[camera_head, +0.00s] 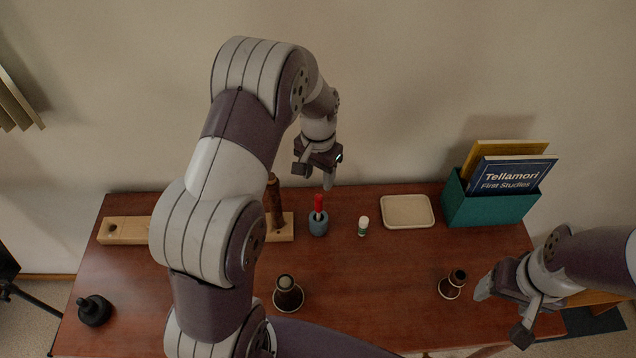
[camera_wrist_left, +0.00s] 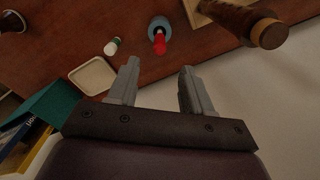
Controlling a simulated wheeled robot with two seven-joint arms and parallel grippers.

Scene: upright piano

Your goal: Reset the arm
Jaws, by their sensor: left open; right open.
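My left arm rises from the bottom and bends over at the top. My left gripper (camera_head: 313,175) hangs open and empty above the back edge of the wooden top, near a blue-grey cup (camera_head: 318,224) with a red-topped item in it. Its two open fingers (camera_wrist_left: 153,92) show in the left wrist view with nothing between them. My right gripper (camera_head: 500,310) is open at the right side, to the right of a small dark cone-shaped piece (camera_head: 452,284). Nothing is visible between its fingers.
Another cone-shaped piece (camera_head: 288,295) and a black knob-topped object (camera_head: 94,310) stand nearer the front.

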